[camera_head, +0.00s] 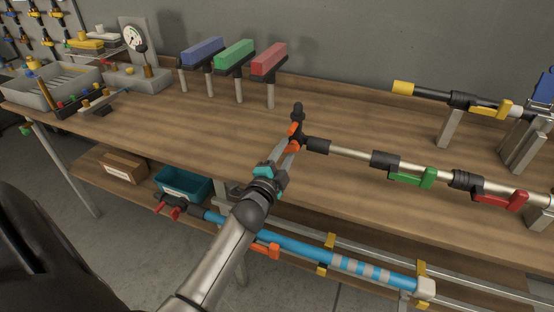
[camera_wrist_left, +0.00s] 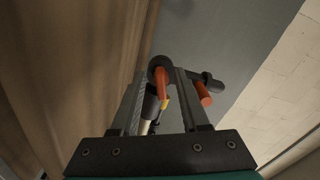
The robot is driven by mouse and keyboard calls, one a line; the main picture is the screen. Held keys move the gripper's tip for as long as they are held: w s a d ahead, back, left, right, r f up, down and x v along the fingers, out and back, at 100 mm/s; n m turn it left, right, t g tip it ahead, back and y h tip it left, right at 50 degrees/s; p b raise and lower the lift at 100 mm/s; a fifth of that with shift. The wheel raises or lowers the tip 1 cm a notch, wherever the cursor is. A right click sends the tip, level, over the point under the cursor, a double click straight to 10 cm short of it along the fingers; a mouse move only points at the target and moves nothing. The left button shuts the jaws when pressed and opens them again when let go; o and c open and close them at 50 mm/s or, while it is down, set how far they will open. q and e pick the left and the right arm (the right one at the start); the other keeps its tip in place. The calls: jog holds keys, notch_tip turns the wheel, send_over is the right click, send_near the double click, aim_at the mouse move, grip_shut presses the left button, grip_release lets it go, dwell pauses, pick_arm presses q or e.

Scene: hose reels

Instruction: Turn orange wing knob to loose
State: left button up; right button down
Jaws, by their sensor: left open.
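The orange wing knob (camera_head: 293,129) is at the left end of a metal pipe (camera_head: 350,152) above the bench, beside a black fitting. My left gripper (camera_head: 290,146) reaches up to it from below, with its fingertips close to the knob. In the left wrist view the fingers (camera_wrist_left: 168,82) are open. One orange part of the knob (camera_wrist_left: 162,82) shows between them and another orange part shows beyond the right finger. I cannot tell whether either finger touches the knob. My right gripper is not in view.
Green (camera_head: 412,178) and red (camera_head: 500,201) valve handles sit further right along the same pipe. A yellow-ended pipe (camera_head: 403,88) stands behind. Blue, green and red blocks on posts are at the back. A blue hose (camera_head: 310,248) runs below the bench edge. The bench's middle is clear.

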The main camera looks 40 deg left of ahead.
pick_arm(q)
jog(key=p+v, duration=0.1)
jog(key=v, duration=1.4)
